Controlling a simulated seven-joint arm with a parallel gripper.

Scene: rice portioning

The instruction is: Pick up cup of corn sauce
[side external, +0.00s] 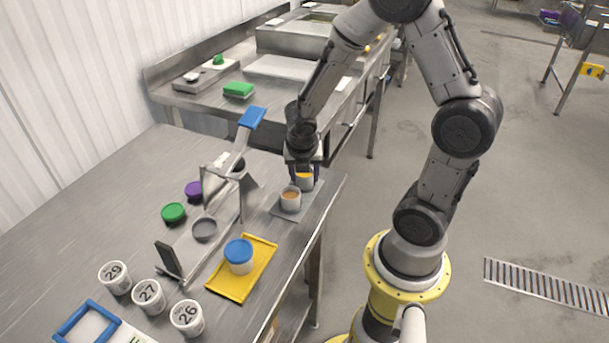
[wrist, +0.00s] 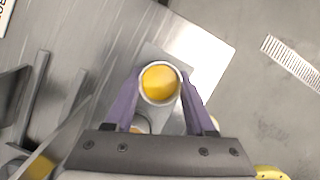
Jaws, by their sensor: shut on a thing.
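A white cup of yellow corn sauce (side external: 306,184) is at the far end of a small grey mat (side external: 281,209) near the table's right edge. In the wrist view the cup (wrist: 160,84) sits between the two purple fingers. My gripper (side external: 303,171) points down and is shut on the cup; its fingertips (wrist: 160,80) press either side of the rim. I cannot tell whether the cup's base touches the mat. A second cup with orange-brown sauce (side external: 291,201) stands on the mat, close to the held one; it is mostly hidden in the wrist view.
A metal stand with a blue handle (side external: 252,117) rises left of the cups. A blue-lidded cup (side external: 239,254) stands on a yellow tray (side external: 226,289). Numbered white cups (side external: 149,295) stand at the front left. Floor lies open beyond the table's right edge.

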